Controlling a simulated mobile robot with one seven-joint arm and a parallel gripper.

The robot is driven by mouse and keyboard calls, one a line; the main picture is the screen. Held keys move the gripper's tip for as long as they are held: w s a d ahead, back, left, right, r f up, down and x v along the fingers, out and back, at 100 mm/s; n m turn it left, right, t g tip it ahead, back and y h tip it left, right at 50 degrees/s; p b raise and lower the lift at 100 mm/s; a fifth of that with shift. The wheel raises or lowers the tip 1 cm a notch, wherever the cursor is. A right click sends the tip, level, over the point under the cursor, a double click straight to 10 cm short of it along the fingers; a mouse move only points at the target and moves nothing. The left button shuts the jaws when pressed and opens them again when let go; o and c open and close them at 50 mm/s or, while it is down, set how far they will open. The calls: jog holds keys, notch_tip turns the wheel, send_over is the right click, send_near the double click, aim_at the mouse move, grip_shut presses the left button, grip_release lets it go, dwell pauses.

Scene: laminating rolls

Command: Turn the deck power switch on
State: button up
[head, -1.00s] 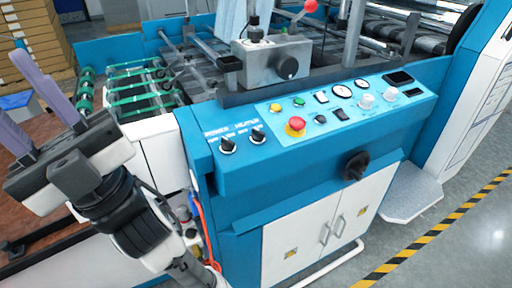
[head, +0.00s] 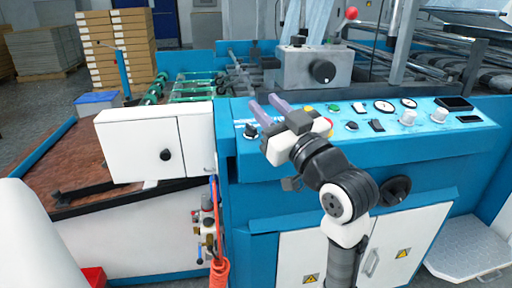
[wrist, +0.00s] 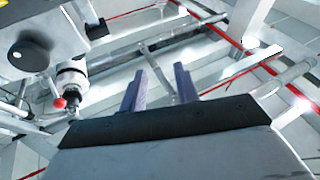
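The blue deck panel (head: 480,122) runs across the machine's front. A black rotary knob (head: 250,131) stands at its left end, just below white lettering. In the earlier head view the two knobs here are labelled POWER and HEATER; the left one shows now, and the other is hidden behind my gripper. Its setting is too small to tell. My gripper (head: 266,104) is in front of the panel's left part, its two purple fingers apart and empty, pointing up and away. The wrist view shows the fingers (wrist: 160,88) spread with nothing between them.
A red emergency button (head: 329,127) is right beside my gripper, with switches and gauges further right. A grey box (head: 300,68) with a black knob and red-balled lever stands behind. A large black knob (head: 396,190) is on the lower front. A white box (head: 140,148) is at left.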

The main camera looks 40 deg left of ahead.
aim_at(256, 130)
jog(key=w+d+f+n+g+h+b, duration=0.1)
jog(key=w+d+f+g+h+b, duration=0.15)
jog(key=d+f, duration=0.4)
jog(key=shift+g+h, duration=0.25)
jog(key=shift+h, duration=0.1)
jog(key=a, duration=0.5)
jog(key=w+a, duration=0.1)
jog(key=a, duration=0.3)
jog(key=w+a+f, duration=0.1)
jog(key=a, duration=0.4)
jog(key=shift+a+f+p, duration=0.1)
jog(key=shift+a+p, duration=0.25)
jog(key=shift+s, duration=0.1)
grip_shut()
